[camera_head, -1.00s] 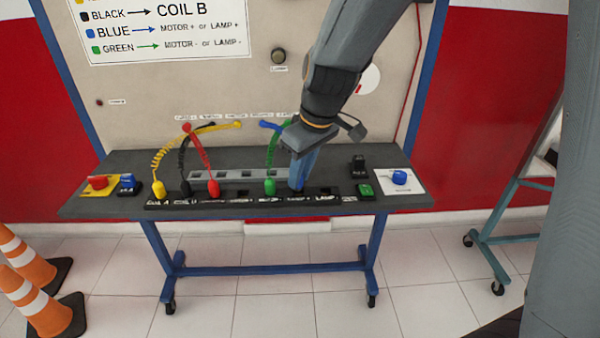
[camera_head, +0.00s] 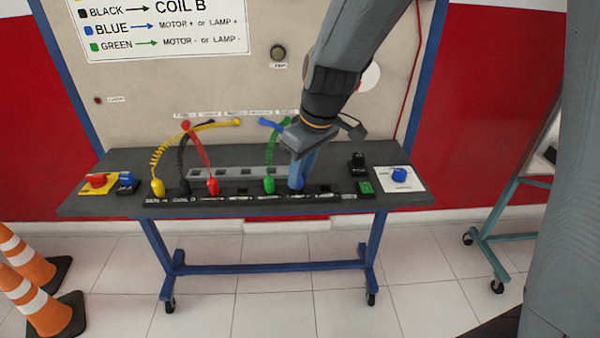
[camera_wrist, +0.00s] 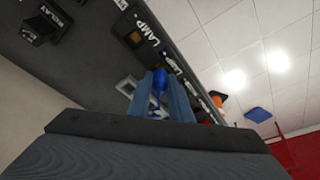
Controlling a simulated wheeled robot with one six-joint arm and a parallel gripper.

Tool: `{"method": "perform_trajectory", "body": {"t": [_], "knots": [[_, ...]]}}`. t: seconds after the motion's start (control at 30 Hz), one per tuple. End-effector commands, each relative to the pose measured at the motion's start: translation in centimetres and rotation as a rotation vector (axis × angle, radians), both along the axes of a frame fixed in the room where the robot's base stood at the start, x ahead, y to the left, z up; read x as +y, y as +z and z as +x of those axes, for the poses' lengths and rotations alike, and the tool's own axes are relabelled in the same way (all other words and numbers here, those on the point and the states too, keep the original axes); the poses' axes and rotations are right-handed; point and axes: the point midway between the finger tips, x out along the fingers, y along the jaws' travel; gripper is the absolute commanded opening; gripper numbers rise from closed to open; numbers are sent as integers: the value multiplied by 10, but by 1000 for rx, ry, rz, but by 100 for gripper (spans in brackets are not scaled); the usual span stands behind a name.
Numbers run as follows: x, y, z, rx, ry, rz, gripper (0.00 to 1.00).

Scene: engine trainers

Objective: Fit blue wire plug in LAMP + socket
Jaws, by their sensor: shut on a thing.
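My gripper (camera_head: 299,183) reaches down over the row of sockets on the dark bench. It is shut on the blue wire plug (camera_wrist: 158,80), which sits between the two fingers in the wrist view. In the head view the fingers mostly hide the plug, at the socket row just right of the green plug (camera_head: 269,185). A socket labelled LAMP (camera_wrist: 134,39) lies open beside the gripper in the wrist view; its sign is too small to read. I cannot tell whether the blue plug's tip is inside a socket.
Yellow (camera_head: 157,187), black (camera_head: 184,187) and red (camera_head: 212,187) plugs stand left in the row, their wires arching to the panel. A black switch (camera_head: 358,163), green button (camera_head: 365,188) and blue knob (camera_head: 399,175) are on the right. Cones (camera_head: 30,270) stand at lower left.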

Motion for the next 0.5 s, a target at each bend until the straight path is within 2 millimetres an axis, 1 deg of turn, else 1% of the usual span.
{"method": "perform_trajectory", "body": {"t": [0.5], "knots": [[0,-7,0,0,0,0,0]]}}
